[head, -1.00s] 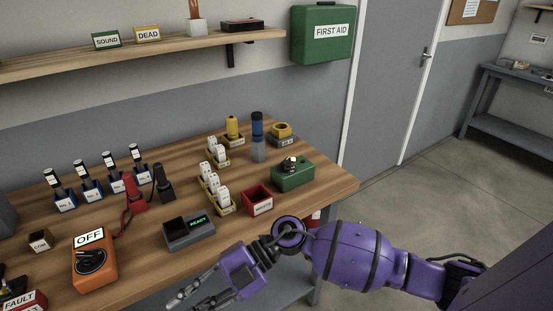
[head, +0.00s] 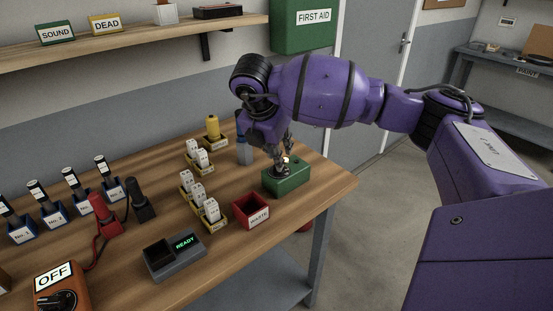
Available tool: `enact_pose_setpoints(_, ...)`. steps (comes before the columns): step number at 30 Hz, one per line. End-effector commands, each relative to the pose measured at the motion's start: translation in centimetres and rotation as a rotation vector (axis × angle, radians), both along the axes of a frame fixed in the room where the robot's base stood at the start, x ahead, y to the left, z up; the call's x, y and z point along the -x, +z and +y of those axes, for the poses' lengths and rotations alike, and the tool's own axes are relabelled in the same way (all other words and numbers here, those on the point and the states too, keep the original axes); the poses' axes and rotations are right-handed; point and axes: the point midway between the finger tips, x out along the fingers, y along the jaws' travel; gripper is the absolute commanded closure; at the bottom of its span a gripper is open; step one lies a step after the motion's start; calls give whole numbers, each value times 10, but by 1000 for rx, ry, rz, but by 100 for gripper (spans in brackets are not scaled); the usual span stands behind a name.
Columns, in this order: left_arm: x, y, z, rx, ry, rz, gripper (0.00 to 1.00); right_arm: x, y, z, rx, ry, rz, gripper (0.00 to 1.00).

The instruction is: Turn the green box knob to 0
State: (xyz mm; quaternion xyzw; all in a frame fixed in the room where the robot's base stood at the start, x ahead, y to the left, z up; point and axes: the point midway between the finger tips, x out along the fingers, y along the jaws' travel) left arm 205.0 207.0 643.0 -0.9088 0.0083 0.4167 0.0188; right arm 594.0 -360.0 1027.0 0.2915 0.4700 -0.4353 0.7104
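The green box (head: 289,183) sits on the wooden bench near its right end, behind and right of the red WASTE bin. Its knob (head: 284,163) on top is mostly hidden by my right gripper. My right gripper (head: 283,162) points down at the box top, with its fingertips at the knob. I cannot tell whether the fingers are closed on the knob or only around it. The knob's setting and any scale marks are too small or hidden to read. My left gripper is not in view.
The red WASTE bin (head: 251,210) and a grey READY device (head: 174,256) stand in front and left. The bench's right edge is close to the box.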

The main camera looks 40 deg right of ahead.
Motion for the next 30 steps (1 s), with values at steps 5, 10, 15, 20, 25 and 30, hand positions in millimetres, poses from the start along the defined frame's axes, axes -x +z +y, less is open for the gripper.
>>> enact_pose_setpoints(5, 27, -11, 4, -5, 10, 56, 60, -5, -26, -9, -1, 1, 2, 79)
enact_pose_setpoints(10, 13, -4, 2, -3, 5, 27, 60, -7, -37, -13, -2, 2, 1, 79)
enact_pose_setpoints(15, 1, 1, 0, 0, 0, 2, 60, -8, -39, -13, -3, 3, -1, 79)
enact_pose_setpoints(20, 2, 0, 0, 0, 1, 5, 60, -8, -39, -13, -2, 4, 0, 85)
enact_pose_setpoints(25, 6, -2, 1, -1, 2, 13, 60, -8, -39, -13, -2, 4, -1, 100)
enact_pose_setpoints(30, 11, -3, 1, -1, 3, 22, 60, -8, -39, -13, -3, 7, 0, 100)
